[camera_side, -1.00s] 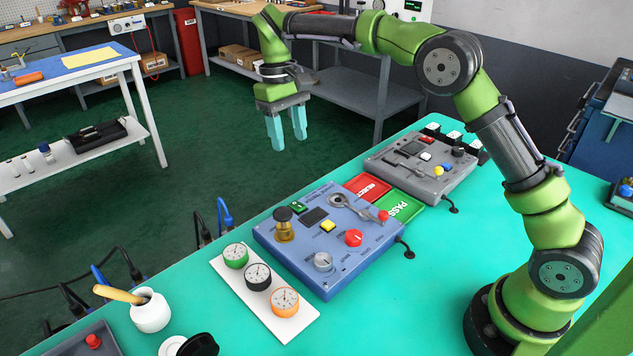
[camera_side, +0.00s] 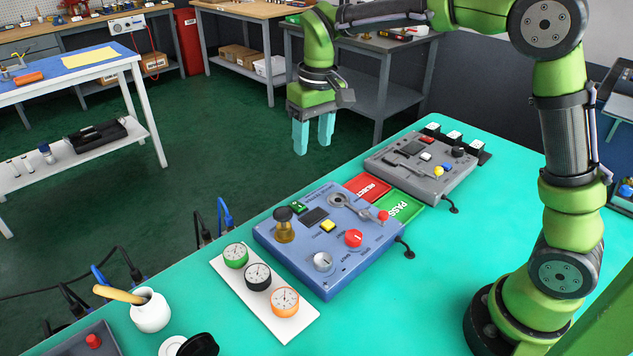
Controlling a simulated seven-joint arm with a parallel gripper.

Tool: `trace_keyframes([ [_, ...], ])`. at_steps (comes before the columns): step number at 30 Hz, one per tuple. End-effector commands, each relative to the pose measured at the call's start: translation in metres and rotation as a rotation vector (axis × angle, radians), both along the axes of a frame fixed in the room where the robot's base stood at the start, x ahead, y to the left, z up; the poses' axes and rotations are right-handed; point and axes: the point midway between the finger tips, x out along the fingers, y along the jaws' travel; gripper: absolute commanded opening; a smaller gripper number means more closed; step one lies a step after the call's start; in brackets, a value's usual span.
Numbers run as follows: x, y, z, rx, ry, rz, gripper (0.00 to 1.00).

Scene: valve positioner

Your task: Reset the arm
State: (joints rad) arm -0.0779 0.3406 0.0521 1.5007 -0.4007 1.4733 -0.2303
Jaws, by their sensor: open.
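My gripper (camera_side: 313,136) has two light-blue fingers pointing down, apart with nothing between them. It hangs in the air beyond the far edge of the teal table (camera_side: 470,270), above and behind the blue control box (camera_side: 345,262). My green arm rises from its base at the right of the table and reaches over to the left. The blue box carries a brass knob (camera_side: 284,226), a yellow button (camera_side: 328,226), a red knob (camera_side: 353,238), a grey dial (camera_side: 322,262) and a lever with a red tip (camera_side: 382,216).
A grey control box (camera_side: 425,170) stands behind, with red REJECT (camera_side: 367,188) and green PASS (camera_side: 399,206) plates between the boxes. A white plate (camera_side: 225,265) with three gauges lies at the front left, near a white pot (camera_side: 150,312). Air around my gripper is clear.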

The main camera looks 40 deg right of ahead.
Motion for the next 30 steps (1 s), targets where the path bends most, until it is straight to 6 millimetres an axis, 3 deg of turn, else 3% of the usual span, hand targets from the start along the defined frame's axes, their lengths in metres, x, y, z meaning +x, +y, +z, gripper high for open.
trace_keyframes([
  [1, -0.019, -0.004, 0.009, 0.015, -0.042, -0.021, 0.51],
  [6, -0.077, -0.012, 0.023, 0.078, -0.179, -0.107, 0.51],
  [16, -0.18, -0.024, 0.02, 0.193, -0.425, -0.256, 0.51],
  [21, -0.205, -0.026, 0.021, 0.219, -0.495, -0.275, 0.51],
  [30, -0.208, -0.028, 0.03, 0.223, -0.538, -0.276, 0.51],
])
